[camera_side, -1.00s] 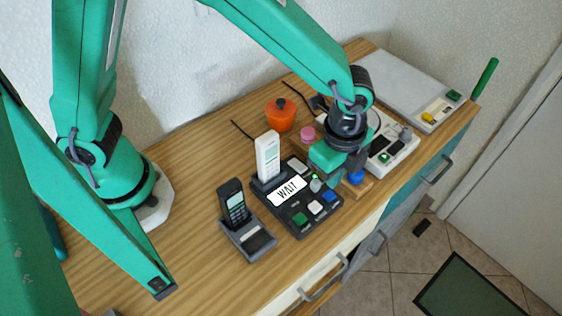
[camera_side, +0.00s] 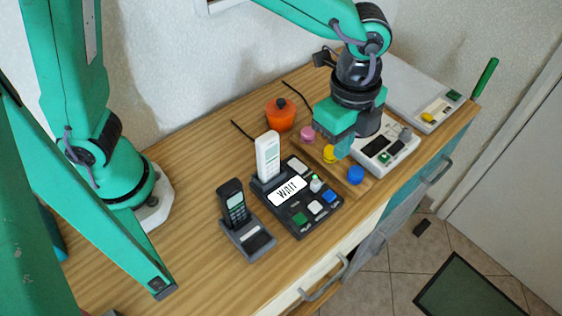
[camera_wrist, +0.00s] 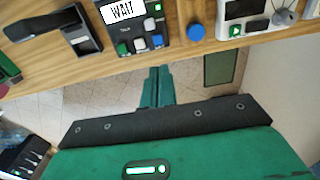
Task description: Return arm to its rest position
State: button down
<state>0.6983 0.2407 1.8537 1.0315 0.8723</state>
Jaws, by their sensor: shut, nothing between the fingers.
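My gripper (camera_side: 341,148) is at the end of the green arm, raised above the wooden counter (camera_side: 190,250) in the side view. It hangs over the block of coloured knobs, to the right of the base station (camera_side: 296,197) that shows "WAIT". In the wrist view the gripper's fingers (camera_wrist: 157,75) are together, with nothing between them. Behind and below them are the counter's front edge and the tiled floor.
A white handset (camera_side: 267,155) stands in the base station, and a black handset (camera_side: 234,203) in its own cradle. An orange pot (camera_side: 280,114), pink knob (camera_side: 307,134), blue knob (camera_side: 356,175) and white device (camera_side: 398,150) are near my gripper. A grey flat device lies far right.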

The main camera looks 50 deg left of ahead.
dwell(0.4)
jog(key=s+a+r+n+t, duration=0.1)
jog(key=a+r+n, duration=0.35)
jog(key=a, duration=0.35)
jog(key=s+a+r+n+t, duration=0.1)
jog(key=a+r+n+t, duration=0.15)
jog(key=a+n, duration=0.4)
jog(key=s+a+n+t, duration=0.1)
jog(key=s+a+n, duration=0.2)
jog(key=a, duration=0.3)
jog(key=s+a+r+n+t, duration=0.1)
jog(key=s+a+n, duration=0.3)
jog(key=s+a, duration=0.1)
jog(key=shift+a, duration=0.8)
